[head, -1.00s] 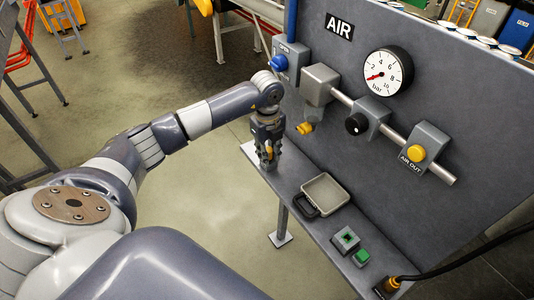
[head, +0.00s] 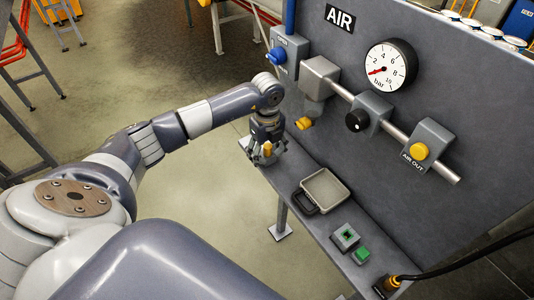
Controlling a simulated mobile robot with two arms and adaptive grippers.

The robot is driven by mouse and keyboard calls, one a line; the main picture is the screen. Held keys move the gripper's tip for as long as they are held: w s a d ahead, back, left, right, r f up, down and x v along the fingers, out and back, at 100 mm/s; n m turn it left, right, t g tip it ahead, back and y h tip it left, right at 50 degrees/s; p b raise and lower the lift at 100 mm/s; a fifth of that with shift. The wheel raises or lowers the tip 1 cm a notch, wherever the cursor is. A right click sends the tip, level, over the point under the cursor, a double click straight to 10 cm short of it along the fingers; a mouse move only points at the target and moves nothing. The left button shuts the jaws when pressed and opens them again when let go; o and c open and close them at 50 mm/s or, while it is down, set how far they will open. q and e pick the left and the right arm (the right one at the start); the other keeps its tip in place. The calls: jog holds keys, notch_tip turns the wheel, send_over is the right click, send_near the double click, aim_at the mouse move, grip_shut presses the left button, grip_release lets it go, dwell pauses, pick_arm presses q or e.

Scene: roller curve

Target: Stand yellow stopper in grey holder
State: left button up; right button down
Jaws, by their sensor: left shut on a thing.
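My left gripper (head: 264,158) is at the far left end of the grey shelf, low and close to the panel. It is shut on the small yellow stopper (head: 267,150); the fingers hide much of it, and I cannot tell whether its lower end touches the shelf. My right gripper is not in view.
A shallow grey tray (head: 325,190) with a dark handle-like part (head: 304,201) lies between gripper and holder. The upright panel carries a gauge (head: 390,66), a pipe and knobs.

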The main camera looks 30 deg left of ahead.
pick_arm(q)
notch_tip(320, 180, up, 12)
dwell(0.4)
jog(key=shift+f, duration=0.1)
dwell(0.4)
